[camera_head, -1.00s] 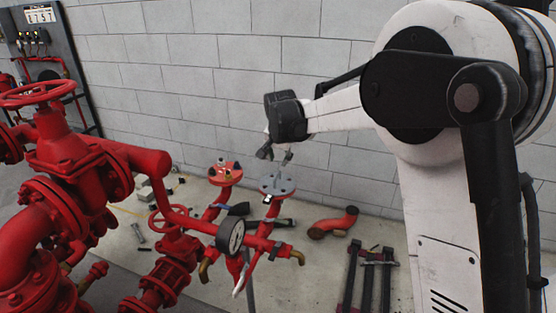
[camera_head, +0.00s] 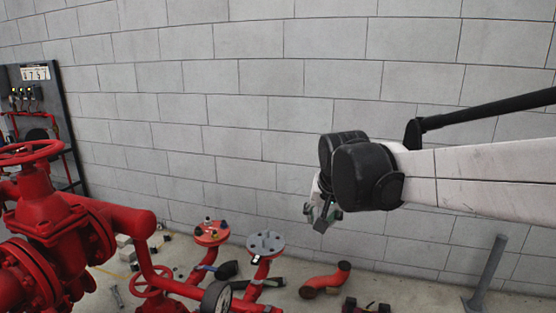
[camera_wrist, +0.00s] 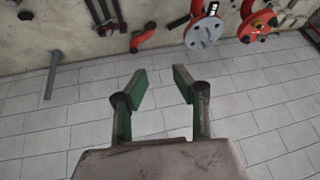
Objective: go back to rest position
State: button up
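My gripper (camera_head: 322,214) is at the end of my white and black arm, above and to the right of the grey flange in the head view. In the wrist view my gripper (camera_wrist: 158,88) has its two green-padded fingers spread apart with nothing between them. Beyond the fingers are the block wall and the floor parts. My gripper is clear of all pipes.
The red valve assembly (camera_head: 55,215) fills the left. A grey flange (camera_head: 265,244) and a red flange (camera_head: 211,233) stand on pipes near the wall. A red elbow pipe (camera_head: 325,281) lies on the floor. A grey post (camera_head: 488,272) stands at right. The block wall (camera_head: 270,100) is behind.

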jog(key=s+d+f, duration=0.2)
jog(key=s+d, duration=0.1)
jog(key=s, duration=0.5)
jog(key=s+d+f+n+t, duration=0.1)
jog(key=s+d, duration=0.2)
jog(key=s, duration=0.5)
jog(key=s+d+f+n, duration=0.1)
jog(key=s+d+f, duration=0.1)
jog(key=s, duration=0.7)
jog(key=shift+d+f+h, duration=0.3)
jog(key=shift+d, duration=0.5)
